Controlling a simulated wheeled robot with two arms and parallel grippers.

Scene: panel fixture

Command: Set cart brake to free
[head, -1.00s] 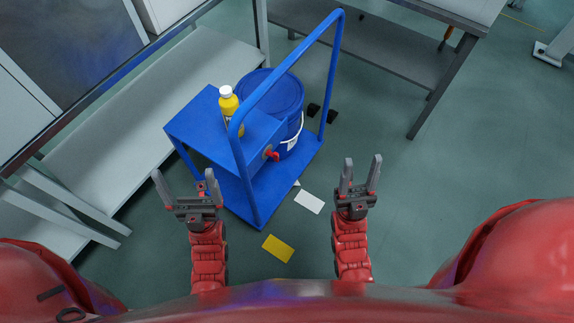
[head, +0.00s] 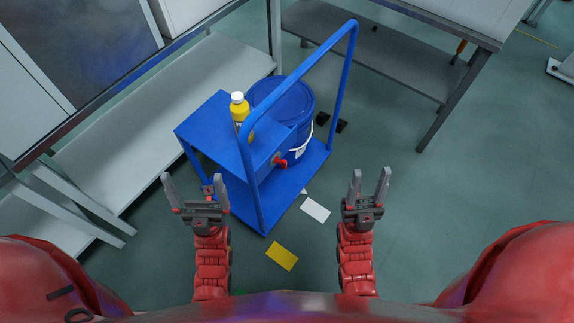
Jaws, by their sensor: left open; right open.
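A blue cart (head: 268,202) with a tall tube handle stands ahead of me, a little left of the picture's middle. A small red lever (head: 282,162) on a round mount sits on the side of its upper shelf and looks like the brake; its setting is too small to read. My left gripper (head: 194,187) is open and empty, in front of the cart's left part. My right gripper (head: 370,184) is open and empty, to the right of the cart and the lever. Neither gripper touches the lever.
The cart carries a yellow bottle (head: 241,112) with a white cap and a blue drum (head: 285,103). A white card (head: 315,209) and a yellow card (head: 282,256) lie on the floor. Benches stand left (head: 150,120) and behind (head: 390,62). The floor at right is clear.

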